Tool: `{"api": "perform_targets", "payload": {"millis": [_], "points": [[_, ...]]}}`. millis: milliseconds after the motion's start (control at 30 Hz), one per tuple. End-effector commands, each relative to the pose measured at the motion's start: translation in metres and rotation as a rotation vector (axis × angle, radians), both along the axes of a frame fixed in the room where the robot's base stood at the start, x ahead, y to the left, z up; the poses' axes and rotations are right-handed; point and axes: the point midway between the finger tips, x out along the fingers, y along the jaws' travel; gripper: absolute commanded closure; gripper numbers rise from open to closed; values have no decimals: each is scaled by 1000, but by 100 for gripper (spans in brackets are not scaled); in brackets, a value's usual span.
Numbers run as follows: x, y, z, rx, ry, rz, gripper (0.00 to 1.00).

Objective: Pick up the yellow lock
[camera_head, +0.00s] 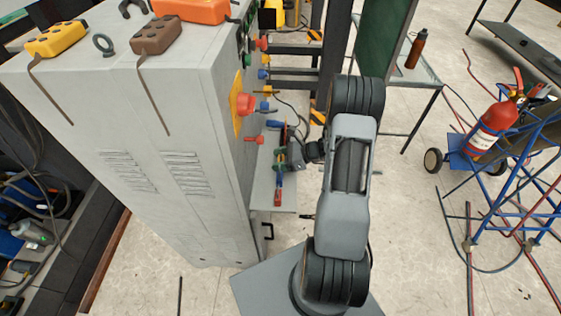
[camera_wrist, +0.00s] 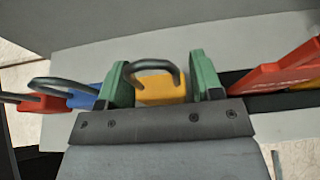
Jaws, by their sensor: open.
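The yellow lock (camera_wrist: 160,90) has a dark shackle and sits on a grey shelf (camera_wrist: 150,48) in the wrist view. My gripper (camera_wrist: 161,82) is open, with one green finger on each side of the lock. The left finger is close to the lock, and a small gap shows at the right finger; I cannot tell if either touches. The lock's lower part is hidden behind the gripper body. In the head view my gripper (camera_head: 284,160) is at the small shelf on the cabinet's side, where the yellow lock is too small to make out.
A blue lock (camera_wrist: 84,100) and a red lock (camera_wrist: 32,102) stand left of my gripper. Red tags (camera_wrist: 285,70) lie to the right. The grey cabinet (camera_head: 185,120) rises beside the arm.

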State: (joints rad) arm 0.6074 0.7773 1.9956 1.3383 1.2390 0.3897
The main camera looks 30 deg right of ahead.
Motion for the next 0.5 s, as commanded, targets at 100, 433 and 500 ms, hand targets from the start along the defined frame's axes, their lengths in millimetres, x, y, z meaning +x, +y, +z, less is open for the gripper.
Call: {"api": "perform_targets", "payload": {"millis": [100, 433, 500], "points": [[0, 0, 0, 0, 0, 0, 40], [0, 0, 0, 0, -1, 0, 70], [0, 0, 0, 0, -1, 0, 77]]}}
